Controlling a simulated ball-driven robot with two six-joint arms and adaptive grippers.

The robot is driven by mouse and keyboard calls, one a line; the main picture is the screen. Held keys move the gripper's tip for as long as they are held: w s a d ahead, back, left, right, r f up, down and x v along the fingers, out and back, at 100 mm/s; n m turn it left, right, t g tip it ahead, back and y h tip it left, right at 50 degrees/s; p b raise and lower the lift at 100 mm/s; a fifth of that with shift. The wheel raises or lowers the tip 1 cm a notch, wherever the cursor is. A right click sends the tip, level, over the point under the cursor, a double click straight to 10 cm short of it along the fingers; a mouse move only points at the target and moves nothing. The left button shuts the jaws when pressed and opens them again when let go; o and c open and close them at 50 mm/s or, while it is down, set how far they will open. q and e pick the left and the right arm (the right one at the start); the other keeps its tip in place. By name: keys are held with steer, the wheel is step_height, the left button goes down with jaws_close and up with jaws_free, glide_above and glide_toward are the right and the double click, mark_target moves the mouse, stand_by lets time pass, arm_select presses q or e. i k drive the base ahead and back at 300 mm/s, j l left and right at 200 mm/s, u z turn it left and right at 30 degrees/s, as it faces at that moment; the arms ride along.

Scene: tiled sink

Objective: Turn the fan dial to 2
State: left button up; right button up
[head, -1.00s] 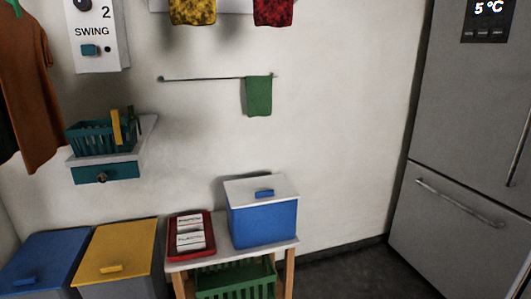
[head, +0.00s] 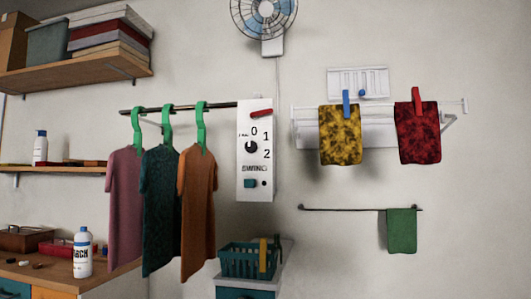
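A white fan control panel (head: 255,180) hangs on the wall near the middle of the head view. Its round black dial (head: 251,147) sits beside the printed marks 0, 1 and 2. The dial's pointer is too small to read surely. Neither of my grippers shows in the view.
Shirts on green hangers (head: 163,205) hang just left of the panel. A rack with yellow (head: 340,137) and red cloths (head: 418,135) is to its right. A teal basket (head: 250,261) stands on a small shelf below. A bottle (head: 82,252) stands on the wooden counter.

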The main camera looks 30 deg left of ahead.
mark_target(251, 147)
steer(key=i+j+u, duration=0.1)
steer(key=j, duration=0.5)
steer(key=i+j, duration=0.1)
steer(key=j, duration=0.55)
steer(key=k+u, duration=0.05)
